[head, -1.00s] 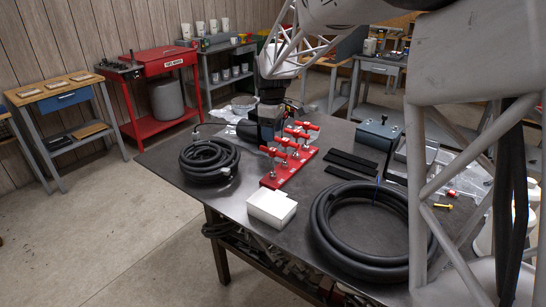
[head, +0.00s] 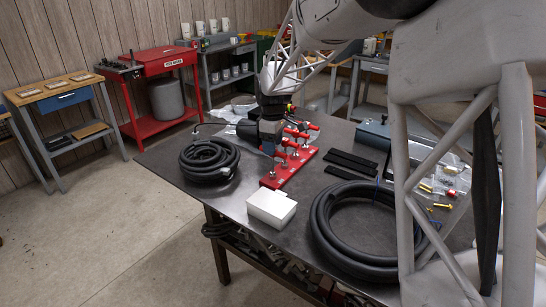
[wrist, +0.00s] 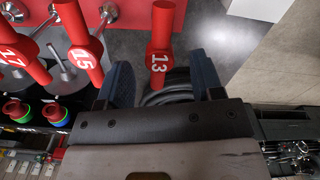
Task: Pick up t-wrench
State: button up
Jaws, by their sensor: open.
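Red-handled T-wrenches (head: 297,133) stand in a row in a red rack (head: 284,174) on the dark table. In the wrist view the handles carry numbers: 13 (wrist: 161,40), 15 (wrist: 83,55) and 17 (wrist: 12,55). My gripper (wrist: 162,75) is open, with one blue finger on each side of the end of the handle marked 13. No clear contact shows. In the head view my gripper (head: 268,150) points down at the near left end of the rack and partly hides the closest handle.
A coiled black cable (head: 209,160) lies left of the rack and a white box (head: 271,207) stands in front. A large black hose coil (head: 362,218) and dark flat bars (head: 350,162) lie to the right. A blue-grey case (head: 373,134) stands behind.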

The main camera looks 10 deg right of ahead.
aim_at(273, 164)
jog(key=shift+f, duration=1.3)
jog(key=c, duration=1.1)
